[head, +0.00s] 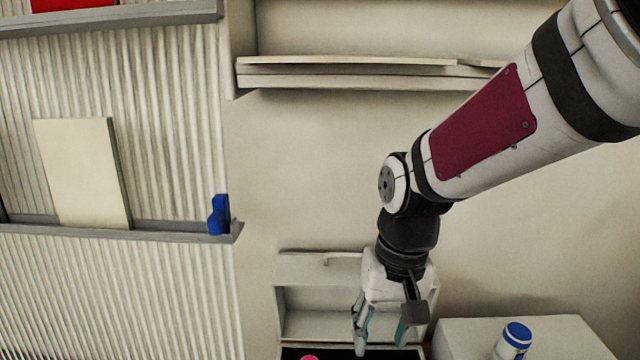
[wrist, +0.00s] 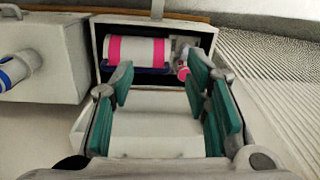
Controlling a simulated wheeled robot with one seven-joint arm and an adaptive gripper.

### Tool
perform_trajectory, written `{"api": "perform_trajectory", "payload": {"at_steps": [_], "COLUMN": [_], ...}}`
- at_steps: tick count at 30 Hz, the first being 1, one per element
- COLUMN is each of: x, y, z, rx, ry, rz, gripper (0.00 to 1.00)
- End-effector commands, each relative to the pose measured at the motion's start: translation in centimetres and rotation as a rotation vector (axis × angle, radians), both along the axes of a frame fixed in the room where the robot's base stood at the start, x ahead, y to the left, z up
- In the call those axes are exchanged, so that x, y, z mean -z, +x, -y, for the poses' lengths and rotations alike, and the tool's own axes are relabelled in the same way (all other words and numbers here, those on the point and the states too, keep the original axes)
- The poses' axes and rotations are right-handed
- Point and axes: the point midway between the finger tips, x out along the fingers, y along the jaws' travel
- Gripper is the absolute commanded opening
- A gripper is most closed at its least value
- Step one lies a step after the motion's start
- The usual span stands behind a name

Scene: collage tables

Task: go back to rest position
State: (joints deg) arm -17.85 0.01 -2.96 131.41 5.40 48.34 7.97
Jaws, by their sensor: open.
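My gripper (head: 381,338) points downward in the head view, at the end of the white arm with a maroon panel. It hangs in front of a pale open-fronted cabinet (head: 300,300). In the wrist view my gripper (wrist: 160,78) has its teal-padded fingers spread wide, with nothing held between them. Beyond the fingertips, a white cylinder with pink bands (wrist: 136,50) lies in the dark interior of an open pale box, beside a smaller pink-and-white item (wrist: 183,70).
A white bottle with a blue cap (head: 513,338) stands on a pale cabinet (head: 560,335) at the right. Grey ledges on the ribbed wall hold a cream panel (head: 80,170) and a blue object (head: 219,214). A pale shelf (head: 350,75) is on the back wall.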

Motion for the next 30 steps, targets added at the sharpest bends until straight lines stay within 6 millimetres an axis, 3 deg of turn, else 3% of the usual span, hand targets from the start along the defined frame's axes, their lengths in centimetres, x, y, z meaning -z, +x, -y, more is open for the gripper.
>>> {"api": "perform_trajectory", "payload": {"at_steps": [3, 9, 18, 26, 30], "x": [-3.1, -6.3, -8.1, -8.1, -10.4], "y": [-3.2, -9.1, -16.7, -21.1, -20.6], "z": [2.4, 5.8, 8.7, 9.8, 9.8], "rx": [0.012, 0.029, 0.056, 0.08, 0.077], "ry": [0.003, -0.011, -0.042, -0.066, -0.066], "rz": [0.014, 0.023, 0.03, 0.033, 0.048], "gripper": [0.43, 0.43, 0.43, 0.43, 0.43]}}
